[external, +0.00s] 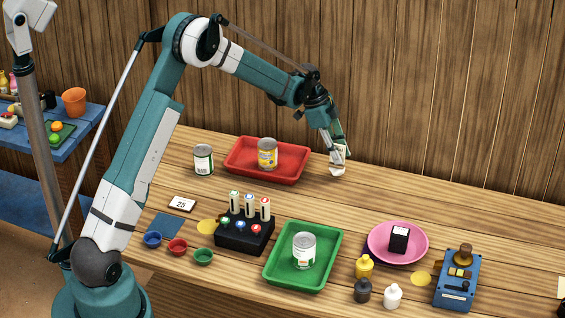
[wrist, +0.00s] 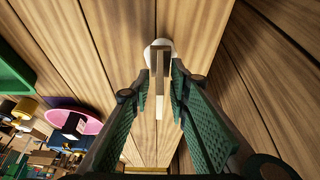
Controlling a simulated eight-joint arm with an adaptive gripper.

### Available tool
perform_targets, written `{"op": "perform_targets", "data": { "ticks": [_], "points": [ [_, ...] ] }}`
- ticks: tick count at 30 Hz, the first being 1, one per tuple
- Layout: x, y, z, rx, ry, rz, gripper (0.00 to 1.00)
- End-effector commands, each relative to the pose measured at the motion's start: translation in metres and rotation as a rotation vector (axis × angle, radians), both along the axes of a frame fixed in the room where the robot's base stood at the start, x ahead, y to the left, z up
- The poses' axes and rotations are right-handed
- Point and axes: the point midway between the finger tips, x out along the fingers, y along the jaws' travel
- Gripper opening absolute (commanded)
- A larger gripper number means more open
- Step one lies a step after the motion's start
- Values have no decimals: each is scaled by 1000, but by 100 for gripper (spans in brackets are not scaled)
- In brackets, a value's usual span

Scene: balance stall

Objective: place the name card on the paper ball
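A pale card, apparently the name card (wrist: 159,85), stands edge-on between the fingers in the wrist view. The white paper ball (external: 337,171) is on the table just below my gripper, right of the red tray. In the wrist view the paper ball (wrist: 153,48) shows behind the card's far end, partly hidden by it. I cannot tell whether the card touches the ball.
The red tray (external: 236,165) with a yellow can stands left of my gripper. A green tray (external: 275,277) with a can, a pink plate (external: 416,254) with a black box, and a blue device (external: 449,291) stand nearer the front. A "25" card (external: 182,204) lies at left. Table right of the ball is clear.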

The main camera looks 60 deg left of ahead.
Motion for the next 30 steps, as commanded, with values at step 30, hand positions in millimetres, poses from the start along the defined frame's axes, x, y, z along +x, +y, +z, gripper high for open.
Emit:
{"op": "perform_targets", "data": {
  "ticks": [30],
  "points": [
    [-31, 31, 109, 0, 0, 0, 19]
  ]
}}
